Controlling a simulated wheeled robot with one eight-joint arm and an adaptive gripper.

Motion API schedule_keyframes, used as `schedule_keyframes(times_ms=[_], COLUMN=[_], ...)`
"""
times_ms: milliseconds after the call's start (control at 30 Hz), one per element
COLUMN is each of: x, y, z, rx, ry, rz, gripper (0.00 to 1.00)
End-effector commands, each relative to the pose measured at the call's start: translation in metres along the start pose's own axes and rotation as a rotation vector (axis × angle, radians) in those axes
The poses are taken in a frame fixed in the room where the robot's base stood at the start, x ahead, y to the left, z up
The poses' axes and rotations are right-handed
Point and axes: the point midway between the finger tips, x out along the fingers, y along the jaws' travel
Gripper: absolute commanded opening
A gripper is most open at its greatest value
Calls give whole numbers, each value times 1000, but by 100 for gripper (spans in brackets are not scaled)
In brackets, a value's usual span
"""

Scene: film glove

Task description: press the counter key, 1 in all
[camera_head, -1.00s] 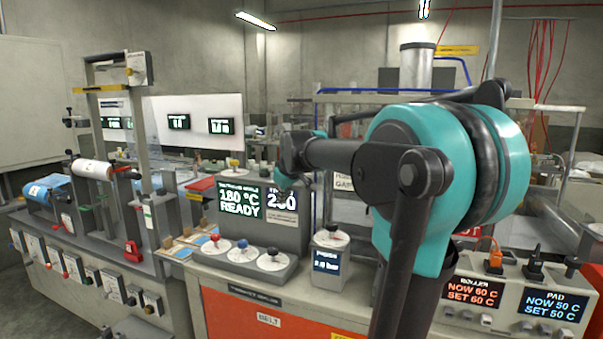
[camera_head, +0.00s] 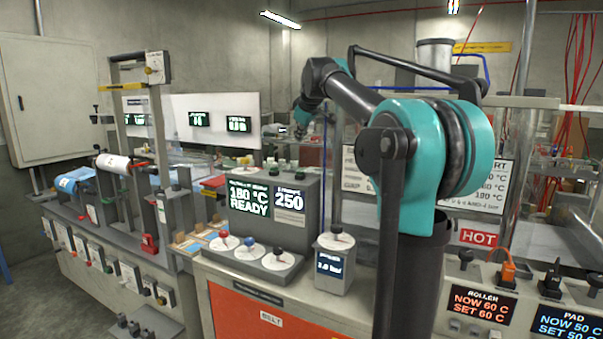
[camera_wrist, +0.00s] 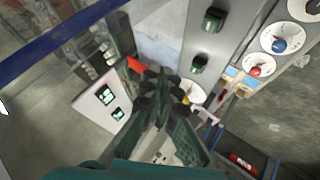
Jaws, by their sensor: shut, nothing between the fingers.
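My gripper (camera_wrist: 160,78) shows in the wrist view with its dark fingers together and nothing held. In the head view the arm reaches back over the bench, and its far end is small and blurred. I cannot tell for sure which part is the counter key. A white panel (camera_wrist: 90,104) with two small dark displays (camera_wrist: 105,95) lies left of the fingers in the wrist view. In the head view the white panel (camera_head: 223,107) stands at the back, its right display (camera_head: 238,124) lit. No contact between gripper and any key is visible.
A grey console (camera_head: 318,195) reads 180 °C READY and 250. Green knobs (camera_wrist: 200,65) stand on its top, and white dials (camera_head: 271,259) sit in front. A blue rail (camera_wrist: 60,45) crosses the wrist view. A frame with a white roll (camera_head: 113,163) stands at left.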

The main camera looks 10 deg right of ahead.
Motion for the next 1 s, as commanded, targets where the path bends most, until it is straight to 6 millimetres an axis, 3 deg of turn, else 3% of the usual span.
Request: schedule_keyframes(times_ms=[267,700,1000], x=[8,46,60], y=[-6,-34,-44], z=[6,34,44], rx=[1,1,1], ry=[0,0,0], rz=[0,0,0], gripper=[0,0,0])
